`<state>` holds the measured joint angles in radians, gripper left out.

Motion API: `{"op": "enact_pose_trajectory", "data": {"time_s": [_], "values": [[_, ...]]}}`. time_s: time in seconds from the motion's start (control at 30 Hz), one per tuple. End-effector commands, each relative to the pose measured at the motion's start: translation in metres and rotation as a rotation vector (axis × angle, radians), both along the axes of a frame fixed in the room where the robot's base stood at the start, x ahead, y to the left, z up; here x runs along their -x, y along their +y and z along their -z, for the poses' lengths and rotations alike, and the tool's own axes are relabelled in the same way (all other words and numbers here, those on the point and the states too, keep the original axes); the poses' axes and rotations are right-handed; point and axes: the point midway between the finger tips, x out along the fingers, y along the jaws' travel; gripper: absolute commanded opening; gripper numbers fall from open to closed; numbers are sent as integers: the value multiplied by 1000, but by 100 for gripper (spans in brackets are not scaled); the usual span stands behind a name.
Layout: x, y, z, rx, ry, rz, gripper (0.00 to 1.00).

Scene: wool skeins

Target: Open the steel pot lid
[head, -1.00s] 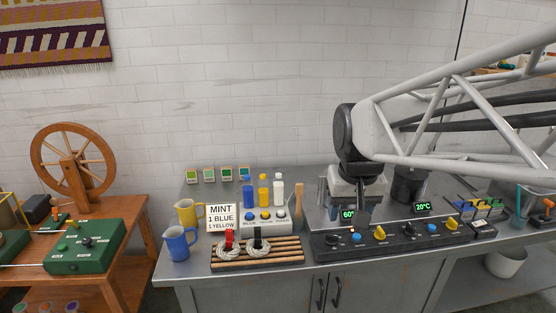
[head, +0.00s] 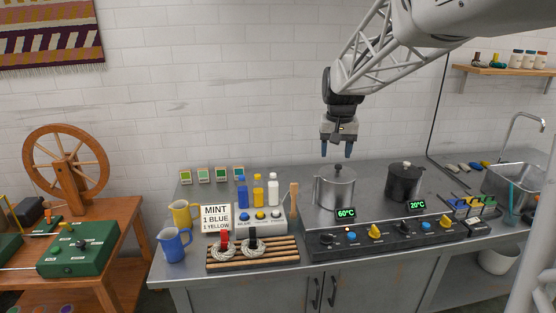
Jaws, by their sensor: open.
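The steel pot (head: 334,190) stands on the steel counter behind the 60°C display. Its lid (head: 336,173) is on top, with a dark knob (head: 337,168) at the middle. My gripper (head: 337,150) hangs above the lid, pointing down with its two blue-tipped fingers apart. It is empty, and the knob appears a little below the fingertips.
A black pot (head: 404,184) stands to the right, behind the 20°C display (head: 417,205). A control panel (head: 390,236) with knobs runs in front. A wooden-handled tool (head: 294,200) and dye bottles (head: 258,190) are at left. A sink (head: 510,182) is at right.

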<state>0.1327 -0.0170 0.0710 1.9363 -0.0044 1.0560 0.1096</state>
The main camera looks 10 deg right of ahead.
Motion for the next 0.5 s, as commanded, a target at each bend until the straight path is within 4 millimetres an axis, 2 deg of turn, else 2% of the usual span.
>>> {"op": "enact_pose_trajectory", "data": {"time_s": [0.1, 0.5], "values": [[-29, -11, 6, -2, 12, 16, 57], [-120, -48, 33, -11, 45, 72, 57]]}}
